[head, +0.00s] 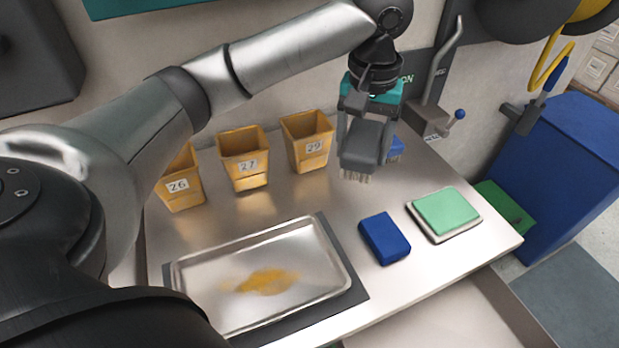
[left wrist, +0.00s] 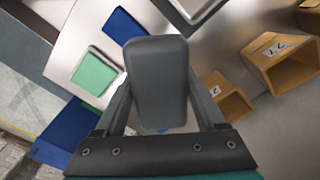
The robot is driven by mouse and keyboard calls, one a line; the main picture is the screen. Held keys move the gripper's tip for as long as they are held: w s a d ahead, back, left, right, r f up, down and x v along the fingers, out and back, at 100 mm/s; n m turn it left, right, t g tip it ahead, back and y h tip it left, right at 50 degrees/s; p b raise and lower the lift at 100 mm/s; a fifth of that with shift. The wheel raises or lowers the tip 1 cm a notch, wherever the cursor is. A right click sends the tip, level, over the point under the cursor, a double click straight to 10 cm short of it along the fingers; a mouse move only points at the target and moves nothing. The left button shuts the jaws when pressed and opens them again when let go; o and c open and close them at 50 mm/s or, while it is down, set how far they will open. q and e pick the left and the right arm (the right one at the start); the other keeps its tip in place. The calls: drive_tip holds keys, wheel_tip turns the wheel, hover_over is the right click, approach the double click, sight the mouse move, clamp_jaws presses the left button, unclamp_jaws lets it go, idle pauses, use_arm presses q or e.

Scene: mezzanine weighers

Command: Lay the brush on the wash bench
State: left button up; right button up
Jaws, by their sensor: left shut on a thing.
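My left gripper (head: 365,132) is shut on the brush, a dark grey block (head: 362,147) with pale bristles pointing down. It holds the brush above the back of the steel wash bench (head: 290,198), to the right of the yellow bin marked 29 (head: 307,140). The bristles appear clear of the bench, though the gap is hard to judge. In the left wrist view the brush (left wrist: 157,80) fills the middle, between the two fingers. My right gripper is not in view.
A tray with a yellow-brown smear (head: 335,290) lies on a dark mat at front left. A blue block (head: 385,238) and a green pad (head: 447,211) on a pale base lie right of it. More yellow bins (head: 243,155) stand behind. A small blue thing (head: 396,149) is partly hidden behind the brush.

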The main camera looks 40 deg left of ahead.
sight(362, 124)
use_arm(q)
drive_tip(key=shift+w+a+r+n+p, duration=0.7)
drive_tip(key=shift+w+a+r+n, duration=0.25)
drive_tip(key=shift+w+r, duration=0.25)
drive_tip(key=shift+w+a+r+n+p, duration=0.15)
drive_tip(key=shift+w+a+n+p, duration=0.15)
drive_tip(key=shift+a, duration=0.2)
drive_tip(key=shift+w+a+r+n+p, duration=0.15)
drive_tip(key=shift+w+a+n, duration=0.15)
drive_tip(key=shift+a, duration=0.4)
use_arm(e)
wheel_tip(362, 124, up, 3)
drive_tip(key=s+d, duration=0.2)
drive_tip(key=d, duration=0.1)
use_arm(q)
drive_tip(key=shift+n, duration=0.25)
wheel_tip(362, 124, down, 20)
drive_tip(key=b, duration=0.4)
drive_tip(key=shift+w+a+r, duration=0.1)
drive_tip(key=shift+a+r, duration=0.05)
drive_tip(key=shift+r, duration=0.05)
drive_tip(key=shift+f, duration=0.15)
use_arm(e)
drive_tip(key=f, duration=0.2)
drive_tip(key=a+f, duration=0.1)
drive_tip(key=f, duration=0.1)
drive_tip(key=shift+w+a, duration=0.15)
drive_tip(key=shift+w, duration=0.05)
use_arm(q)
drive_tip(key=shift+f, duration=0.1)
